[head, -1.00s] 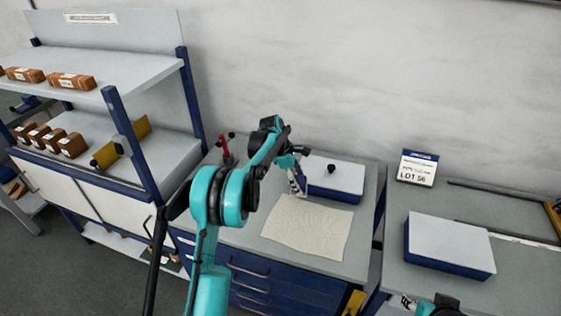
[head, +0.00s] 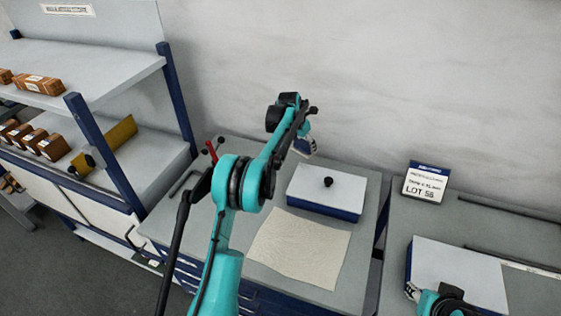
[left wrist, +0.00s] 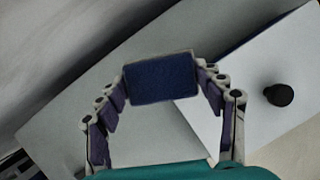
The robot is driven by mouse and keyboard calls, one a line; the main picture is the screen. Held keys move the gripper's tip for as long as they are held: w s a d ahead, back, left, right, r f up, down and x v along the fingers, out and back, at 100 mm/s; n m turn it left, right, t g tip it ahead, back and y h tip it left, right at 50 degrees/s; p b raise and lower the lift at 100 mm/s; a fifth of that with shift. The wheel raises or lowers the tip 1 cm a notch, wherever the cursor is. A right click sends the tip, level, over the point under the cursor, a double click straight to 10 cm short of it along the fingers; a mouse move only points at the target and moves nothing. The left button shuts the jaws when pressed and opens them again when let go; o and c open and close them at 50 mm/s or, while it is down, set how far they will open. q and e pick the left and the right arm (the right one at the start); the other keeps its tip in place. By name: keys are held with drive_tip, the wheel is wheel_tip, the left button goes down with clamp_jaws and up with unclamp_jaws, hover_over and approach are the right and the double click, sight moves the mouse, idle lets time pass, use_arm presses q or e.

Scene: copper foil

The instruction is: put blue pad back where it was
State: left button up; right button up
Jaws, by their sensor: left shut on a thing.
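My left gripper (head: 304,147) is above the back of the workbench, near the wall and behind the white-topped blue box with a black knob (head: 326,187). In the left wrist view, its two fingers (left wrist: 161,88) are shut on the blue pad (left wrist: 160,79), a dark blue rectangle with a pale edge. The pad is hard to make out in the head view. The box's white top and black knob (left wrist: 279,95) are to the right of the pad in the wrist view. My right gripper (head: 413,290) shows only partly at the lower right, by another white-topped blue box.
A cream cloth (head: 300,247) lies in front of the knobbed box. A red-handled tool (head: 211,151) stands left of my arm. The second white-topped box (head: 460,268) and a LOT 56 sign (head: 425,183) are on the right bench. A shelf (head: 90,80) with brown boxes stands left.

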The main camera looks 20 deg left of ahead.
use_arm(q)
drive_tip(key=s+a+f+b, duration=0.1)
drive_tip(key=a+f, duration=0.1)
drive_tip(key=a, duration=0.1)
drive_tip(key=s+a+f, duration=0.1)
drive_tip(key=a+f, duration=0.1)
drive_tip(key=a, duration=0.2)
drive_tip(key=s+a+f+b, duration=0.1)
drive_tip(key=s+a+f, duration=0.1)
drive_tip(key=a, duration=0.1)
drive_tip(key=shift+a+f+b, duration=0.3)
drive_tip(key=shift+a+b, duration=0.05)
drive_tip(key=shift+a, duration=0.05)
drive_tip(key=shift+f+b, duration=0.65)
drive_tip(key=shift+f, duration=1.35)
drive_tip(key=shift+f, duration=0.1)
drive_tip(key=o, duration=1.2)
